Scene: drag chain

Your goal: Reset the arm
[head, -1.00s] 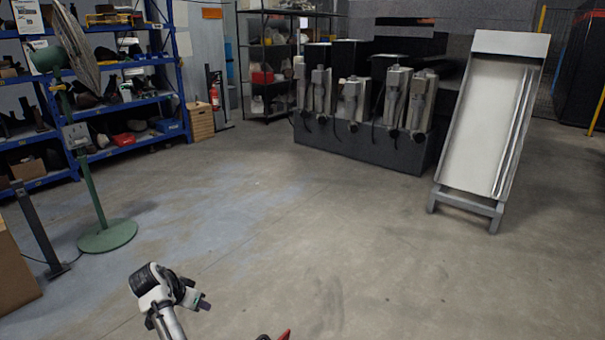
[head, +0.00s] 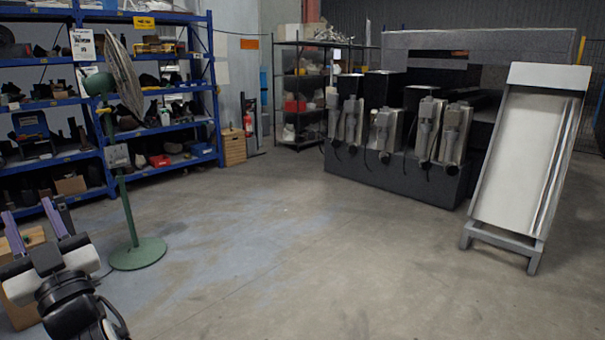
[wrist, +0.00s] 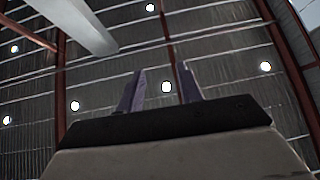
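My gripper (head: 38,226) is at the lower left of the head view, raised, with its two purple-grey fingers pointing up. The fingers stand apart with nothing between them. In the wrist view, my gripper (wrist: 160,92) also shows both fingers spread and empty, against the ceiling and its round lamps. The gripper appears in front of a cardboard box at the left edge and touches nothing that I can see.
A green pedestal fan (head: 138,253) stands just right of my gripper, with blue shelving (head: 212,90) behind. A box (head: 22,312) is at the left edge. Grey machines (head: 395,185) and a tilted white panel on a stand (head: 520,160) are farther off. The middle floor is clear.

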